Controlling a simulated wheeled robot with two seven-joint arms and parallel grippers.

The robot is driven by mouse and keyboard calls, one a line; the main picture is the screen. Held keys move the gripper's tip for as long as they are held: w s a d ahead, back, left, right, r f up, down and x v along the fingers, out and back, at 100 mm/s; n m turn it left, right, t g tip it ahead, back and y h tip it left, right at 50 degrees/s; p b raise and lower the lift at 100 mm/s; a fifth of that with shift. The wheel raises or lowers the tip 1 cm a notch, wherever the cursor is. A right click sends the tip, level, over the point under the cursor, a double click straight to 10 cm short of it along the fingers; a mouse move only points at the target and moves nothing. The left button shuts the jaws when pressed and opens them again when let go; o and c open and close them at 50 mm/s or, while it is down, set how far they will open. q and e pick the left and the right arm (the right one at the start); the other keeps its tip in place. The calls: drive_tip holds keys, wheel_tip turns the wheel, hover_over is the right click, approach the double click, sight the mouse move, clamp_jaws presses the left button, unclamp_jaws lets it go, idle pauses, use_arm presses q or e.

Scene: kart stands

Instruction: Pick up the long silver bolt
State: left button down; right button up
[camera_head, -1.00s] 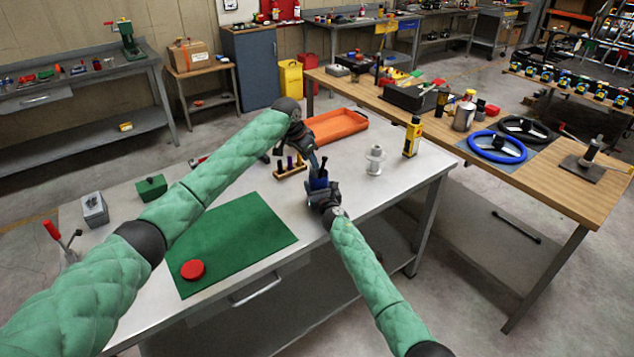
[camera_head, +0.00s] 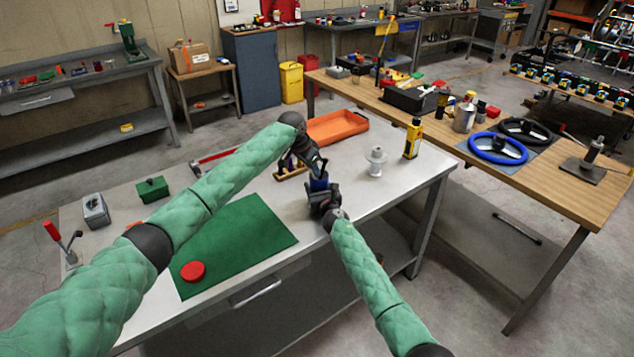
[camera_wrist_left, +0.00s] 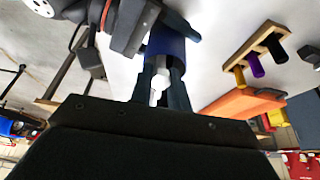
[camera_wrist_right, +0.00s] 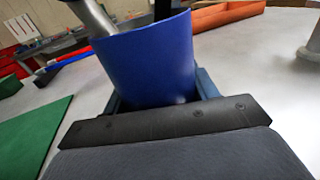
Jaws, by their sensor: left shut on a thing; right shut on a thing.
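My right gripper (camera_head: 321,190) is shut on a blue cup (camera_head: 319,184) and holds it above the grey table. The cup fills much of the right wrist view (camera_wrist_right: 150,62). My left gripper (camera_head: 318,168) is just above the cup's mouth. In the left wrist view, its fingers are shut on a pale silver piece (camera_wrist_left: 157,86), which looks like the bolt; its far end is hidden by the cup. The dark fingers reach close to the cup's wall; I cannot tell whether they touch it.
A wooden rack (camera_head: 291,170) with coloured handles stands just behind the grippers. An orange tray (camera_head: 338,127), a silver spool (camera_head: 375,162) and a yellow bottle (camera_head: 412,138) stand nearby. A green mat (camera_head: 235,240) with a red disc (camera_head: 193,271) lies to the left.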

use_arm(q)
drive_tip(key=shift+r, duration=0.1)
wheel_tip(320, 180, up, 18)
idle(0.5)
use_arm(e)
drive_tip(key=o, duration=1.1)
drive_tip(key=shift+s+d, duration=0.1)
